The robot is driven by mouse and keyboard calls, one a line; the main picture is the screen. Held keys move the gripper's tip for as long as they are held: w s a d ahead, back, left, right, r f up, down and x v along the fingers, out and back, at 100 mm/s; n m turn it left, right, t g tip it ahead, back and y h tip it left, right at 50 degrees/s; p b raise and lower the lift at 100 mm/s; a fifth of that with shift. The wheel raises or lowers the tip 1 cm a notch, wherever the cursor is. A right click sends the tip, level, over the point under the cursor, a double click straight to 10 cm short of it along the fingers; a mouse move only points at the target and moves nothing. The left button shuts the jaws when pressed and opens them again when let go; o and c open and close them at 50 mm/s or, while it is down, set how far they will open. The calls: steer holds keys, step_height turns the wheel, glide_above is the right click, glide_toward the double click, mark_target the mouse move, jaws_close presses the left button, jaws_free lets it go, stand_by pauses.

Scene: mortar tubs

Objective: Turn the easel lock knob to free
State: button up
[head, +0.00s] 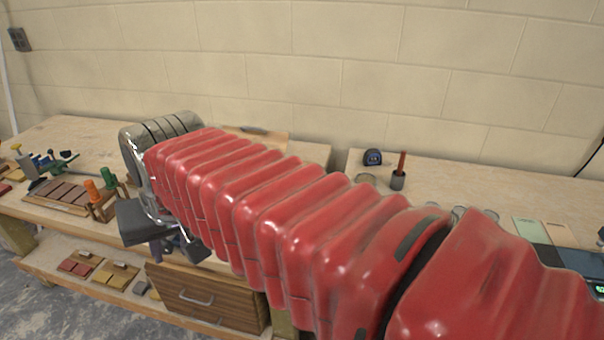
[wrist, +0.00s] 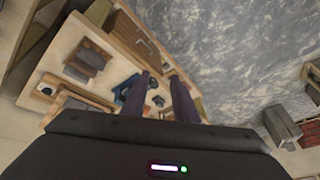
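I cannot pick out an easel or its lock knob for certain in either view. My gripper (wrist: 163,85) shows in the wrist view as two dark purple fingers with a gap between them and nothing held. In the head view my gripper (head: 168,247) hangs in front of the bench edge, mostly hidden by my red arm. A blue object (wrist: 128,92) lies on a wooden surface just left of the fingers in the wrist view. A green and dark fixture (head: 60,160) stands on the left bench in the head view.
A rack holds orange (head: 92,189) and green (head: 108,178) handled tools beside a brown-slotted tray (head: 60,193). Below are a shelf with coloured blocks (head: 115,273) and a wooden drawer (head: 208,297). A tape measure (head: 372,157) sits on the right bench. My arm hides the middle.

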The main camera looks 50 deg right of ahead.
steer(key=w+d+r+m+g, duration=0.1)
steer(key=w+d+r+m, duration=0.3)
steer(key=w+d+m, duration=0.6)
steer(key=w+d+f+m, duration=0.1)
steer(key=w+d+m, duration=0.15)
steer(key=d, duration=0.65)
steer(key=w+d+m, duration=0.2)
steer(key=w+d, duration=0.2)
steer(key=d, duration=0.5)
steer(key=s+d+f+m, duration=0.2)
steer(key=d+f+m, duration=0.2)
steer(key=d, duration=0.5)
steer(key=s+d+f+m+y, duration=0.1)
steer(key=d+f+m, duration=0.3)
steer(key=d, duration=0.6)
steer(key=s+d+f+m+y, duration=0.1)
steer(key=s+d+f+m, duration=0.2)
steer(key=d, duration=0.7)
step_height(320, 180, down, 2)
steer(key=shift+s+d+f+m, duration=0.1)
steer(key=shift+s+d+m, duration=0.2)
steer(key=shift+m, duration=0.35)
steer(key=x, duration=1.3)
steer(key=shift+w+a+f, duration=0.1)
steer(key=shift+w+f, duration=0.05)
steer(key=shift+f, duration=0.15)
steer(key=shift+c, duration=0.2)
